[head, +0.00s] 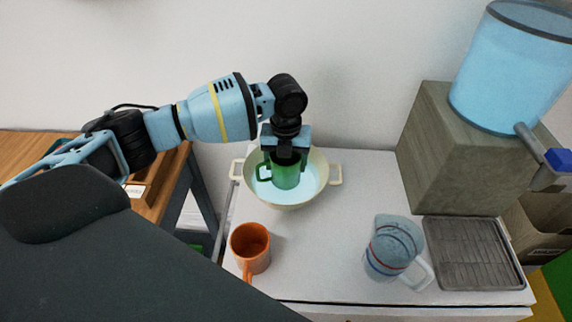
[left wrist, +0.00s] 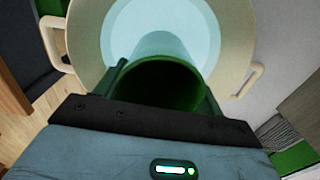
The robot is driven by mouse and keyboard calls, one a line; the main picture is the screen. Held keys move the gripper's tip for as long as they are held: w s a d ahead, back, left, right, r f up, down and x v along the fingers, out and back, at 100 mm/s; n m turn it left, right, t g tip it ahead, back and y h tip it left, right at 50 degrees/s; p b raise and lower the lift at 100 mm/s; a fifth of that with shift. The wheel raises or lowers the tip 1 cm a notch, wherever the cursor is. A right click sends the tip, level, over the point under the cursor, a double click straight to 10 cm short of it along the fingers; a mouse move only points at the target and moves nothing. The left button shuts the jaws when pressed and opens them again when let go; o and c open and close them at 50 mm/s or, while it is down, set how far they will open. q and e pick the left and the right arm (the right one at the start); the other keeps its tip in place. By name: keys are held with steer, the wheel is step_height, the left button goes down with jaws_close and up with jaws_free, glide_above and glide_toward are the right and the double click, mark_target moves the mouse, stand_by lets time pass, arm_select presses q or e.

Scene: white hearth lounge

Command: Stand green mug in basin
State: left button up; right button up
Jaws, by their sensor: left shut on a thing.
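A green mug (head: 286,172) is upright inside the outline of a cream basin (head: 293,204) with two side handles and a pale blue bottom. My left gripper (head: 285,154) comes down from above and is shut on the mug. The mug's handle points left in the head view. In the left wrist view, the mug (left wrist: 160,84) sits between the fingers, its dark inside facing the camera, with the basin (left wrist: 232,40) beyond it. I cannot tell whether the mug's base touches the basin's bottom. My right gripper is not in view.
An orange mug (head: 250,250) stands front left of the basin on the white table (head: 330,240). A clear jug (head: 394,245) and a grey rack (head: 470,252) are at the front right. A blue dispenser (head: 510,70) with a tap stands on a grey block (head: 450,160).

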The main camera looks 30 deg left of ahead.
arm_select(q)
steer(key=shift+f, duration=0.7)
steer(key=shift+f, duration=0.1)
steer(key=o, duration=1.1)
steer(key=shift+o, duration=0.2)
step_height(320, 180, up, 12)
steer(key=shift+p, duration=0.35)
steer(key=shift+s, duration=0.1)
